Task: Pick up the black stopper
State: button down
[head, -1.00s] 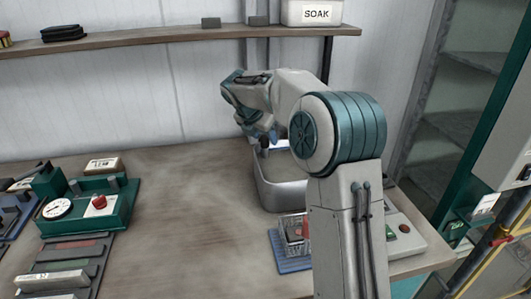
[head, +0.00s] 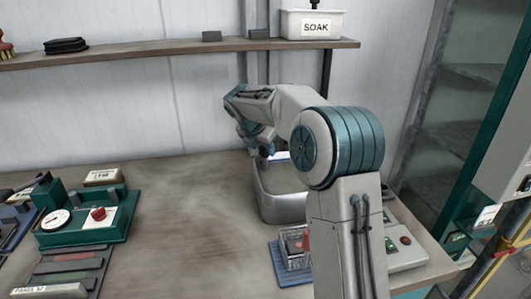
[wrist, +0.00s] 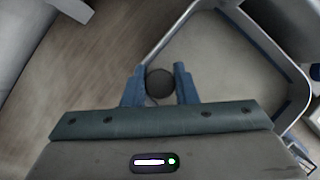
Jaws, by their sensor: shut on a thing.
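The black stopper (wrist: 159,83) is a dark round piece between the two blue fingers in the wrist view. My gripper (wrist: 158,72) is shut on it. In the head view my gripper (head: 264,151) points down at the back left of the grey metal basin (head: 282,207), and the stopper is too small to make out clearly there. The basin also shows in the wrist view (wrist: 215,60), with its rim close to the fingers. The stopper appears held above the surface, but its exact height is unclear.
A wire basket (head: 294,245) on a blue mat (head: 284,270) stands in front of the basin. A green device with a gauge and red knob (head: 85,222) sits at the left. A shelf (head: 180,52) holds a SOAK box (head: 313,23). The middle bench is clear.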

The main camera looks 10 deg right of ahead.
notch_tip(320, 180, up, 3)
jog(key=shift+r, duration=0.1)
jog(key=s+d+r, duration=0.5)
jog(key=s+r, duration=0.1)
jog(key=s, duration=0.4)
jog(key=shift+d+r, duration=0.35)
jog(key=shift+r, duration=0.05)
jog(key=shift+s, duration=0.1)
dwell(0.4)
